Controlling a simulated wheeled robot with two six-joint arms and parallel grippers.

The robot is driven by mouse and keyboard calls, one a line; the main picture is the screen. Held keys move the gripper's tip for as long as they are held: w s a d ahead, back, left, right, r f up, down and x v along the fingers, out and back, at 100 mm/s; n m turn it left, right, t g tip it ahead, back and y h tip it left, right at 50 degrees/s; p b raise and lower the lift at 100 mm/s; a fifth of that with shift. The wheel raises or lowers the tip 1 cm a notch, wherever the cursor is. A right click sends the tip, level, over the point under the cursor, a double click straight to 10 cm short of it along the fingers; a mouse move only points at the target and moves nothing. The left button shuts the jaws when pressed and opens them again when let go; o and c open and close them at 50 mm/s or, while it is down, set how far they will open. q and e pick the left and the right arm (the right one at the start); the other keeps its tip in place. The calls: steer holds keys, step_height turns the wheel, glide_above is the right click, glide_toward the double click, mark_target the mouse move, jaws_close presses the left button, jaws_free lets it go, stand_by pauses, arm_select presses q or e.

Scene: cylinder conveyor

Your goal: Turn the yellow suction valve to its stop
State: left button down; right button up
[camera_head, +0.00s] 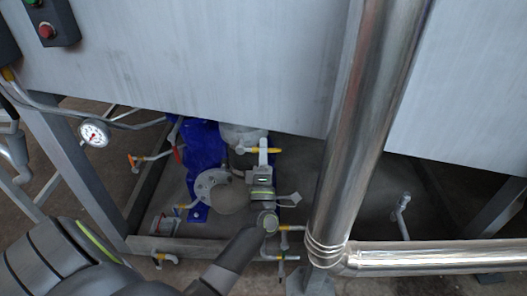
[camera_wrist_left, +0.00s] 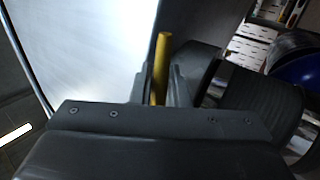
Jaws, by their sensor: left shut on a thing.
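The yellow suction valve handle (camera_head: 275,150) lies roughly level under the grey panel, beside a pale cylindrical housing. In the left wrist view the yellow handle (camera_wrist_left: 162,66) stands upright between the fingertips (camera_wrist_left: 160,88). The valve body behind the fingers is mostly hidden. My right gripper is not in view.
A thick shiny pipe (camera_head: 366,110) stands just right of my left gripper. A blue pump (camera_head: 204,147) is at its left. Other small yellow-handled valves (camera_head: 186,206) sit low around it. A grey panel (camera_head: 210,65) hangs above. A pressure gauge (camera_head: 95,133) is at the left.

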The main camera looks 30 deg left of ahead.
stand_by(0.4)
arm_select(q)
steer(key=c, duration=1.6)
jaws_free()
steer(key=shift+o, duration=0.7)
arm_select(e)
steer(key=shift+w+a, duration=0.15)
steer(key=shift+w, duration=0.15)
